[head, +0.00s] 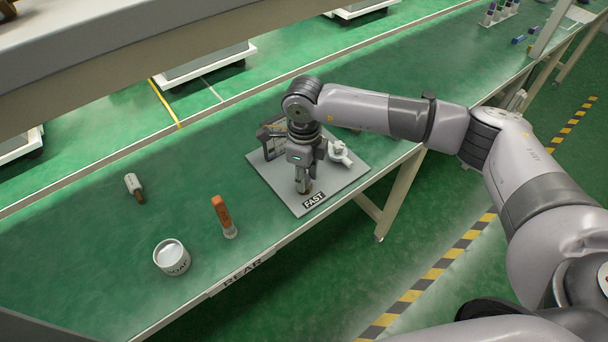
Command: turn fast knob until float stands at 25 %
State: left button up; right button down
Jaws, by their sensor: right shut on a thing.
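A grey base plate (345,187) lies on the green bench and carries a small apparatus. A label reading FAST (313,200) sits at its near edge. My right gripper (303,188) points straight down just behind this label and is shut on the fast knob, which its fingers almost fully hide. A white fitting (340,152) stands on the plate to the right of the gripper. A dark-framed panel (272,138) stands behind the gripper, mostly covered by my wrist. The float and its reading cannot be made out. My left gripper is not in view.
A white tub (172,257), an orange-topped bottle (224,217) and a small white-and-brown item (134,187) stand or lie left of the plate on the green bench (90,240). The bench's near edge carries a REAR label (242,273). A grey shelf overhangs the upper left.

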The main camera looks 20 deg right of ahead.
jog(key=c, duration=1.3)
grip_release()
notch_tip(320, 180, up, 12)
jog(key=shift+r, duration=0.1)
